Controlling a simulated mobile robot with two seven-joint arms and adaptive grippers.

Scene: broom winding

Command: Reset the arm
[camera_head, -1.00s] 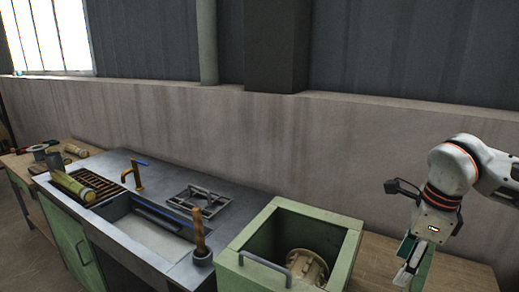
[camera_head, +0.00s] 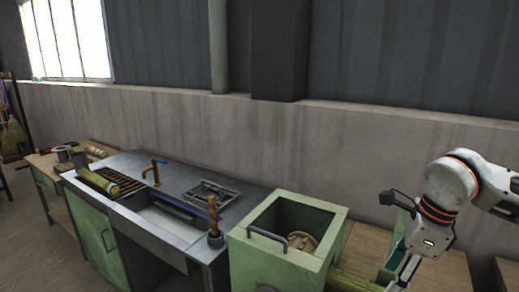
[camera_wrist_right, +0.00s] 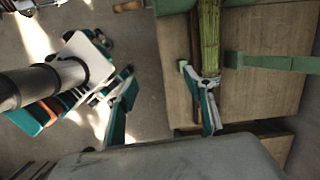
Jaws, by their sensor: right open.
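My right arm comes in from the right in the head view, and its gripper (camera_head: 402,272) points down beside the green box. In the right wrist view the same gripper (camera_wrist_right: 160,72) has its two fingers spread wide, with nothing between them. A bundle of green stalks (camera_wrist_right: 208,35) lies at the right finger, which overlaps its near end; I cannot tell whether they touch. The bundle (camera_head: 352,283) also shows at the bottom edge of the head view. My left gripper is not seen in the head view.
The green box (camera_head: 243,259) with a metal handle holds a round tan object (camera_head: 303,242). A steel sink counter (camera_head: 170,170) stands to its left, with a wooden-handled tool (camera_head: 213,213) upright in a dark cup. A wooden bench (camera_head: 445,268) lies behind my right gripper.

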